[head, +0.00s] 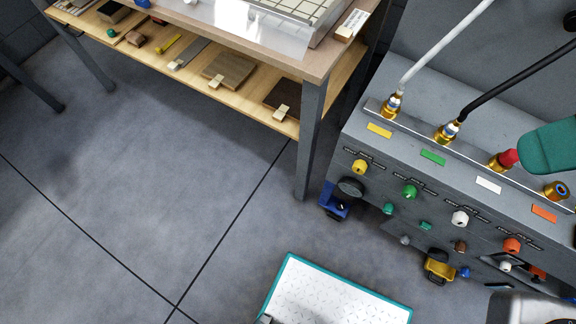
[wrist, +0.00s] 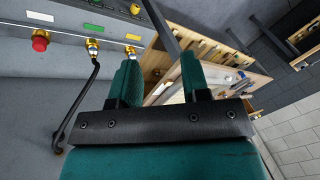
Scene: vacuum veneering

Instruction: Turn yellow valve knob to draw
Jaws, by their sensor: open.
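The yellow valve knob (head: 359,167) is at the left end of the upper knob row on the grey console's front, below a yellow label (head: 379,131). A dark scale strip is just above it; its lettering and the knob's setting are too small to read. My gripper (wrist: 160,68) is open in the wrist view, its two teal fingers apart with no knob between them. The yellow label (wrist: 131,37) also shows there, beyond the left finger. A teal part of my gripper reaches in at the right edge of the head view, above the console top and well right of the yellow knob.
Green (head: 410,191), white (head: 460,218) and orange (head: 512,245) knobs continue the row. Brass fittings line the console top, with a white hose (head: 440,45), a black hose (head: 515,75) and a red cap (head: 507,158). A workbench (head: 308,140) stands left.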

